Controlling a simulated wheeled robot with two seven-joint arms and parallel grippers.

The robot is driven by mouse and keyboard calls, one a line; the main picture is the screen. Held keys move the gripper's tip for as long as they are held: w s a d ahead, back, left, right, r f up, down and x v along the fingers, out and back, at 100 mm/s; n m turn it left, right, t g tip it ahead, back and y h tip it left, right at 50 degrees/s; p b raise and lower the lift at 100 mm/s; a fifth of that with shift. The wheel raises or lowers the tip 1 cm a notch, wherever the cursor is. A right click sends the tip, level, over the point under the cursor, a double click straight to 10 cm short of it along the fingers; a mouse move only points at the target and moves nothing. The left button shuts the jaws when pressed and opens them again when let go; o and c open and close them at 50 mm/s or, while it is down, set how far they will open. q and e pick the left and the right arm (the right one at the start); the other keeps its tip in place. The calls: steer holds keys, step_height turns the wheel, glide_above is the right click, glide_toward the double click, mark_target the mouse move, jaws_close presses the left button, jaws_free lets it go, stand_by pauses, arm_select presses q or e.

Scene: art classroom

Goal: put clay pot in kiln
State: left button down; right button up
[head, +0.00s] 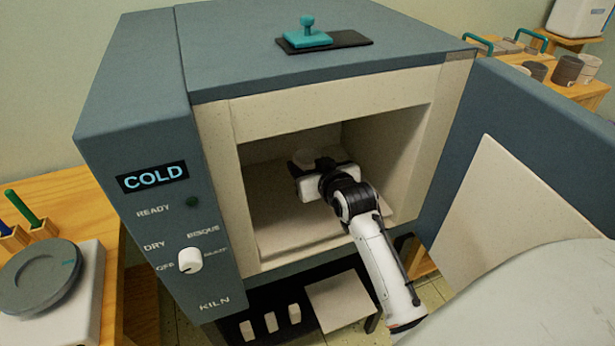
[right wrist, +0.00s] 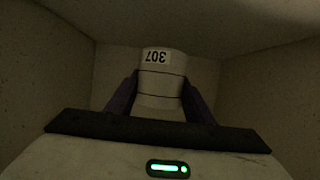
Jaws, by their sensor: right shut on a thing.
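The kiln (head: 210,125) stands in the middle with its display reading COLD. Its door (head: 500,170) is swung open to the right. My right gripper (head: 308,163) is inside the kiln chamber, above the pale floor slab (head: 270,235). It is shut on the clay pot (right wrist: 161,85), a pale cylinder with a label, seen between the two fingers in the right wrist view. In the head view only a bit of the pot (head: 304,158) shows past the gripper. Whether the pot touches the slab is hidden. My left gripper is out of view.
The chamber walls (head: 385,145) are close around my right arm. A teal-knobbed plug (head: 307,36) lies on the kiln top. A pottery wheel (head: 40,275) is at the left. Pots (head: 567,70) stand on a wooden shelf at the right. Small blocks (head: 271,322) lie below the kiln.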

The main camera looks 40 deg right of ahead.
steer(key=shift+f, duration=1.6)
steer(key=shift+f, duration=0.15)
steer(key=o, duration=1.1)
steer(key=v, duration=0.7)
steer(key=shift+s+a+r, duration=0.15)
steer(key=shift+s+r, duration=0.05)
steer(key=shift+s, duration=0.05)
